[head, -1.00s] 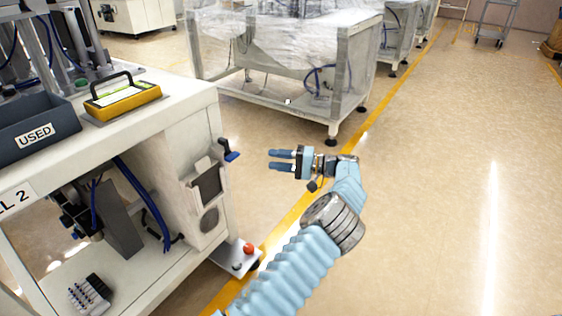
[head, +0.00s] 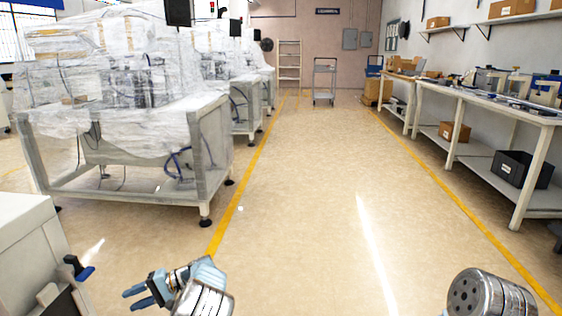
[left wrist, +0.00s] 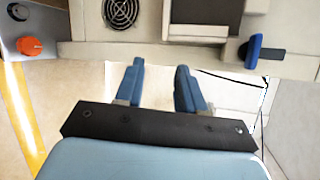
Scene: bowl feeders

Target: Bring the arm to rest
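My left gripper (head: 140,295) is low at the left in the head view, with its blue fingers spread and nothing between them. It also shows in the left wrist view (left wrist: 160,88), open and empty, with the side of the white machine cabinet (left wrist: 180,48) beyond its fingertips. In the head view that cabinet (head: 25,245) is at the left edge, apart from the fingers. A metal joint of my right arm (head: 490,295) shows at the bottom right; my right gripper is out of view.
Plastic-wrapped machines on a frame (head: 120,190) stand at the left. A workbench (head: 490,105) with a dark bin (head: 520,170) and a carton (head: 455,131) on its lower shelf runs along the right. A cart (head: 324,80) is far back. The aisle floor (head: 300,200) is clear.

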